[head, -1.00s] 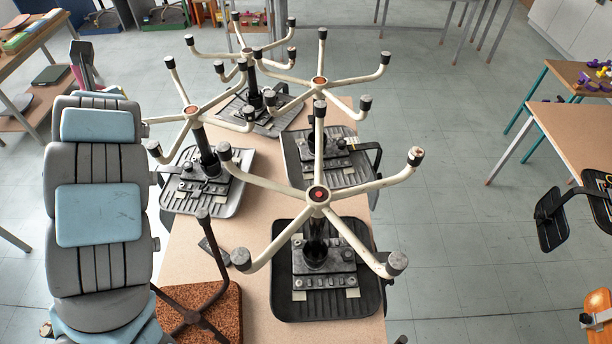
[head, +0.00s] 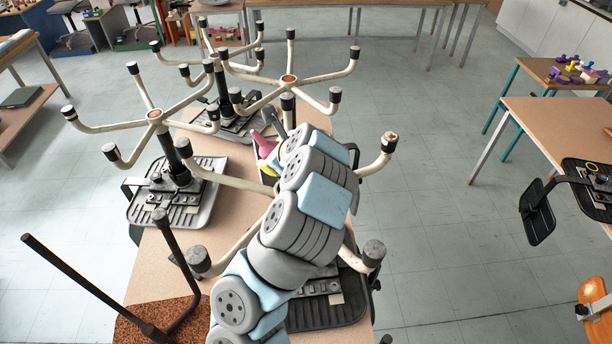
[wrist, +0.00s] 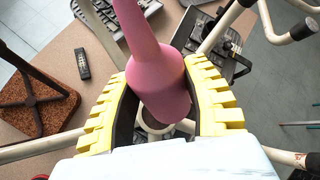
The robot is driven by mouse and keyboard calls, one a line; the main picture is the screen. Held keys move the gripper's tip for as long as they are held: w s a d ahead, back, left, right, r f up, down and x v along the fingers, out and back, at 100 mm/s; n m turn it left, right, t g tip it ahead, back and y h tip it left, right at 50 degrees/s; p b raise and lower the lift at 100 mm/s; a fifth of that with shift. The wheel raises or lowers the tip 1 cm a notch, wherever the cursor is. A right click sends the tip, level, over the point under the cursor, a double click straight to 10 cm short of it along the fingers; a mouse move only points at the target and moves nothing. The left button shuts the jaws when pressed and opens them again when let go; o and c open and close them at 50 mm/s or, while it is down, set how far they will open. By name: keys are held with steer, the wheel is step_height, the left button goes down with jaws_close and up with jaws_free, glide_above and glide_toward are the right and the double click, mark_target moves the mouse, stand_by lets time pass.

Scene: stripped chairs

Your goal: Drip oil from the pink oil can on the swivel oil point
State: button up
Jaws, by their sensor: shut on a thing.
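My gripper (wrist: 160,78) is shut on the pink oil can (wrist: 157,88), with a yellow ribbed finger on each side of its body. The can's narrow part runs to the top edge of the wrist view, so its end is cut off. In the head view the can (head: 265,146) shows as a small pink patch beyond my arm. The nearest upturned chair's hub is hidden behind my arm there. In the wrist view a round hub (wrist: 154,122) shows partly below the can. I cannot tell whether they touch. No oil is visible.
Upturned chairs with pale star-shaped legs stand on the wooden table (head: 165,262); their hubs (head: 155,116) (head: 289,81) are visible. Black-tipped legs rise around my arm. A cork-seated stool (head: 158,322) is at the front left. Open floor (head: 430,230) lies to the right.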

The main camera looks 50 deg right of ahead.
steer(key=shift+n+g, duration=0.3)
steer(key=s+d+f, duration=0.2)
steer(key=s+d+f+b, duration=0.1)
steer(key=s+d+f, duration=0.1)
steer(key=s, duration=0.1)
steer(key=shift+s+d+f, duration=0.15)
steer(key=shift+d+f, duration=0.15)
steer(key=shift+d, duration=0.1)
steer(key=shift+r+p, duration=0.2)
steer(key=shift+p, duration=0.25)
steer(key=n+g+h, duration=0.1)
steer(key=g+h, duration=0.1)
steer(key=s+d+n+g+h+p, duration=0.1)
steer(key=n+g+h, duration=0.1)
steer(key=s+d+f+n+g+h, duration=0.1)
steer(key=g+h, duration=0.1)
steer(key=h, duration=0.1)
steer(key=shift+s+d+n, duration=0.1)
steer(key=shift+n, duration=0.2)
steer(key=shift+b, duration=0.5)
stand_by(0.3)
